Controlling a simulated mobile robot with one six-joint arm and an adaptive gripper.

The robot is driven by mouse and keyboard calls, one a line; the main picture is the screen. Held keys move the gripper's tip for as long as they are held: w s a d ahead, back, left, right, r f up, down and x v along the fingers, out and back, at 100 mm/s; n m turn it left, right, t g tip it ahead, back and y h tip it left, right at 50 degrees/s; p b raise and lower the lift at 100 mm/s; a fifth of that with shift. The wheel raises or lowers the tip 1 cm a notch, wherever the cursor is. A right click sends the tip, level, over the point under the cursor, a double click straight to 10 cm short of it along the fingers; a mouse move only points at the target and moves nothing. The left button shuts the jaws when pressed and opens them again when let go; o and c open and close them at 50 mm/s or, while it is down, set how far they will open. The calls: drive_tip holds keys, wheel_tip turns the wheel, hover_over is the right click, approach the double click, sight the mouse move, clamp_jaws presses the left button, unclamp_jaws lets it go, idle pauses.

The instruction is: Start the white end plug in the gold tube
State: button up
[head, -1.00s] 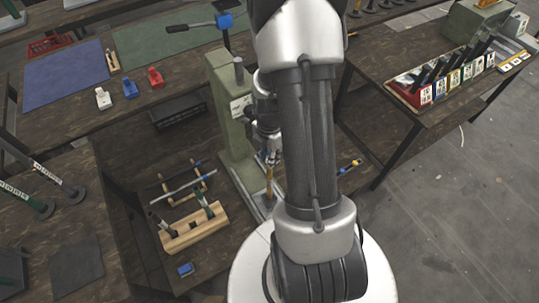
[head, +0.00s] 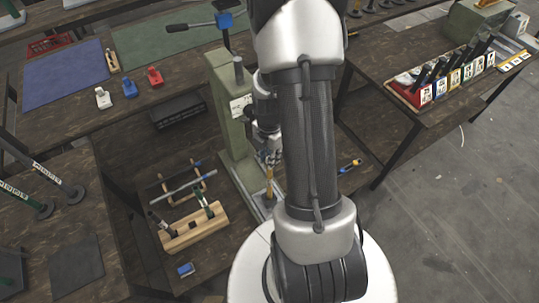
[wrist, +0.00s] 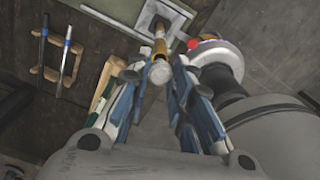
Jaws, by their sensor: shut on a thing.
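The gold tube (head: 269,182) stands upright on the base of the green press. Its shaft also shows in the wrist view (wrist: 160,47), just beyond my fingertips. The white end plug (wrist: 159,73) is a pale round piece between my blue-padded fingers, in line with the tube's upper end. My gripper (wrist: 159,67) is shut on the plug. In the head view my gripper (head: 272,156) is small and partly hidden by my arm, directly above the tube. I cannot tell whether the plug touches the tube or sits in its mouth.
The green press (head: 233,125) rises close beside my gripper, with a lever handle above. A wooden block (head: 190,231) holding tools and a small rack (head: 183,186) stand to the left. A blue-and-yellow item (head: 349,166) lies to the right.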

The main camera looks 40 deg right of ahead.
drive_tip(key=shift+f+b, duration=0.75)
drive_tip(key=shift+f, duration=0.25)
drive_tip(key=o, duration=0.8)
wheel_tip(320, 180, up, 8)
drive_tip(key=shift+f, duration=0.2)
